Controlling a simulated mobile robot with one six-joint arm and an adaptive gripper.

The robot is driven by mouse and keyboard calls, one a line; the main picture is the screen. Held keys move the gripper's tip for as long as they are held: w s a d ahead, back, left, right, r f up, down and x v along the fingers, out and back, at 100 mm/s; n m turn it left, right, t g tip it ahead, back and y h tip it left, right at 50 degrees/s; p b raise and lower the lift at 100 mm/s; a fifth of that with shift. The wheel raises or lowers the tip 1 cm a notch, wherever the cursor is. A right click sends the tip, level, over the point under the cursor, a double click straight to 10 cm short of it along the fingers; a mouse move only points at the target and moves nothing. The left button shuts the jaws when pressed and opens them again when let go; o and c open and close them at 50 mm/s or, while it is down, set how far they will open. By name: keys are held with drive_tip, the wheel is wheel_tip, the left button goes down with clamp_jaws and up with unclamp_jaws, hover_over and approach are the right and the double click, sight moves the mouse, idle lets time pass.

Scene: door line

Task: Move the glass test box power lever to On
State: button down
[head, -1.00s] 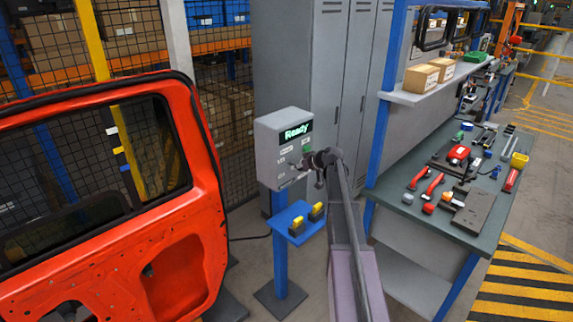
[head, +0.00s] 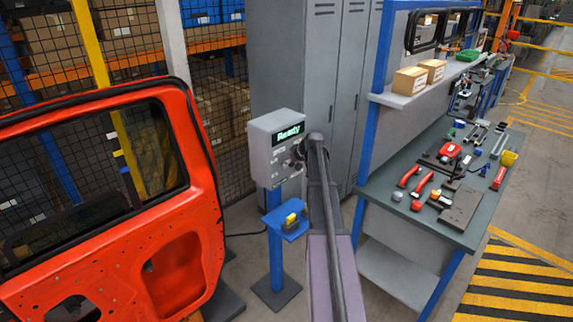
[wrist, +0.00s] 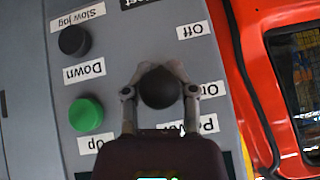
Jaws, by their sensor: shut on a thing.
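The glass test box (head: 268,150) is a grey box on a blue post, with a lit display reading "Ready". In the wrist view its panel appears upside down. The power lever's round black knob (wrist: 160,88) is between the two fingers of my gripper (wrist: 160,76), which is shut on it. The knob appears level with the On label (wrist: 212,90), with the Off label (wrist: 193,30) farther up the picture. The lever's stem is hidden behind the knob. In the head view my arm covers the box's right side and much of the gripper.
A black Slow jog/Down knob (wrist: 74,40) and a green Up button (wrist: 86,114) sit left of the lever in the wrist view. A red door (head: 120,220) stands left of the box. A blue shelf (head: 290,230) is below. A tool-covered workbench (head: 400,222) stands right.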

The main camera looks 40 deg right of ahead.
drive_tip(key=shift+w+r, duration=0.1)
drive_tip(key=shift+w, duration=0.05)
drive_tip(key=c, duration=0.7)
unclamp_jaws()
drive_tip(key=shift+r, duration=0.1)
